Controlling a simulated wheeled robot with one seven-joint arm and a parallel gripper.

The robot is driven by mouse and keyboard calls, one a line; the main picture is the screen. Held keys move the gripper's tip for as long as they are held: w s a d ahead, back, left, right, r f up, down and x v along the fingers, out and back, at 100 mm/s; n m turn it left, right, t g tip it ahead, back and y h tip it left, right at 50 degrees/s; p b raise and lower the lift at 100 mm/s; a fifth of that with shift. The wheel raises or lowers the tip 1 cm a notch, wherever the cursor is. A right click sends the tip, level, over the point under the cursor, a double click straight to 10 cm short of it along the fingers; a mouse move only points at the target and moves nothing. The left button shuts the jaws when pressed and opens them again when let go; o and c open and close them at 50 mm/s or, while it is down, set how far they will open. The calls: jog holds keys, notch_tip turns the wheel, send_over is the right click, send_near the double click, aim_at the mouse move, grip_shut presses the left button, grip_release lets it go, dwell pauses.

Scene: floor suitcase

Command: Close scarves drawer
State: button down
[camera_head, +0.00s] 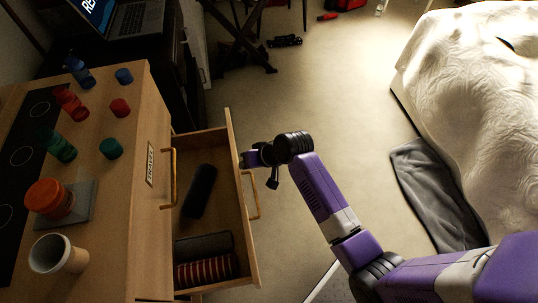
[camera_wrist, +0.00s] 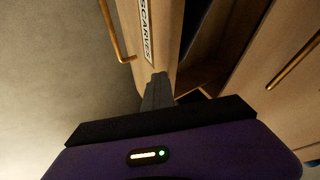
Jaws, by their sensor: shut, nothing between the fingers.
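The scarves drawer (camera_head: 238,173) is pulled well out of the wooden dresser in the head view. Its front carries a gold handle (camera_head: 254,195). In the wrist view its front (camera_wrist: 166,25) shows a "SCARVES" label (camera_wrist: 147,30) and the handle (camera_wrist: 117,32). Inside lie a dark rolled scarf (camera_head: 200,190), a grey roll (camera_head: 204,247) and a striped roll (camera_head: 207,271). My gripper (camera_head: 246,158) is shut and empty at the drawer front's upper edge, beyond the handle. Its fingertips (camera_wrist: 158,80) overlap the front in the wrist view; I cannot tell whether they touch.
The upper drawer (camera_head: 151,190) is shut, its gold handle (camera_head: 169,178) above the open drawer. Bottles, a jar and a cup (camera_head: 58,255) stand on the dresser top. A bed (camera_head: 470,90) and a grey cloth (camera_head: 435,190) are at right. The floor (camera_head: 300,95) between is clear.

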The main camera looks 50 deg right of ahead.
jog(key=w+a, duration=1)
jog(key=a, duration=0.4)
jog(key=shift+a+p, duration=0.35)
jog(key=shift+p, duration=0.05)
